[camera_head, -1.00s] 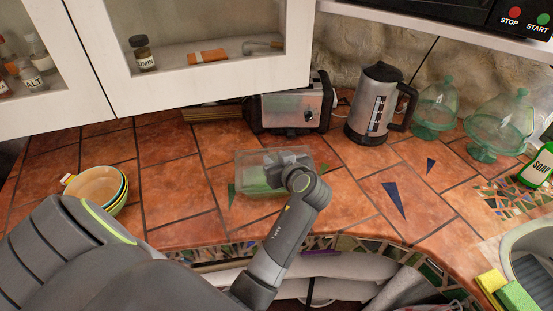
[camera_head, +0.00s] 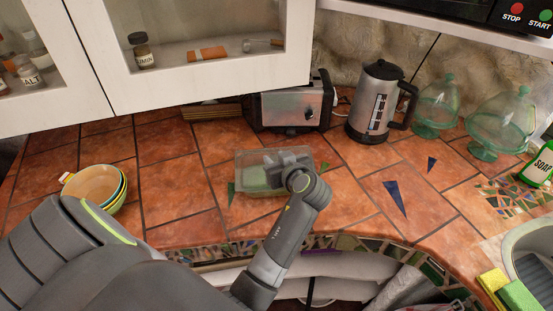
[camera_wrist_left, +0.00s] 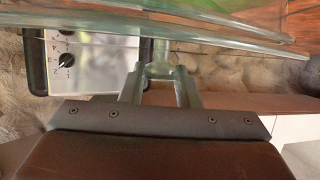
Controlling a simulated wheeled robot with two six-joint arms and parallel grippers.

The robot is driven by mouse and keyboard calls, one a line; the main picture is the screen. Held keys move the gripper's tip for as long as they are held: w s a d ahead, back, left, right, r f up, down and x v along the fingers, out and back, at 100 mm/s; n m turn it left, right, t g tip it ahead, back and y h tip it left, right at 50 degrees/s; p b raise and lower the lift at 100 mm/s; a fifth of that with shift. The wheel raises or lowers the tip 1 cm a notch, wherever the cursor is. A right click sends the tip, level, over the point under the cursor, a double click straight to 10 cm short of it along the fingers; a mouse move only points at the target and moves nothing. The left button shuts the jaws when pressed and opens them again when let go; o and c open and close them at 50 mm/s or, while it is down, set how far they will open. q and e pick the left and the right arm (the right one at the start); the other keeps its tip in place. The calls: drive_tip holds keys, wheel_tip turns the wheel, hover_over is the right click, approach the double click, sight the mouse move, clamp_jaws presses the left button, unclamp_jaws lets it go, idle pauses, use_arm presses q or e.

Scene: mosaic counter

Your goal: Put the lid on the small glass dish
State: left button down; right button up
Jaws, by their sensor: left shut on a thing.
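The small glass dish (camera_head: 250,191) is a clear rectangular one on the tiled counter, and it looks green inside. The clear flat lid (camera_head: 247,157) lies over it in the head view. My left gripper (camera_head: 283,162) is above the lid, shut on its knob; the left wrist view shows the knob (camera_wrist_left: 161,62) between the two fingers and the lid's glass plate (camera_wrist_left: 215,38) beyond. The lid looks lined up with the dish, but I cannot tell whether it touches the rim. My gripper hides part of the lid and the dish's right side. My right gripper is not in view.
A toaster (camera_head: 290,108) stands behind the dish, and a kettle (camera_head: 375,100) is back right. Stacked bowls (camera_head: 95,185) sit at left. Glass domed stands (camera_head: 500,125), a soap bottle (camera_head: 540,165) and a sink (camera_head: 530,245) are at right. Counter beside the dish is clear.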

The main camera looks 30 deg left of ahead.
use_arm(q)
drive_tip(key=shift+f, duration=0.15)
idle(0.5)
drive_tip(key=c, duration=0.5)
unclamp_jaws()
drive_tip(key=shift+r+p, duration=2.65)
drive_tip(key=shift+r, duration=0.9)
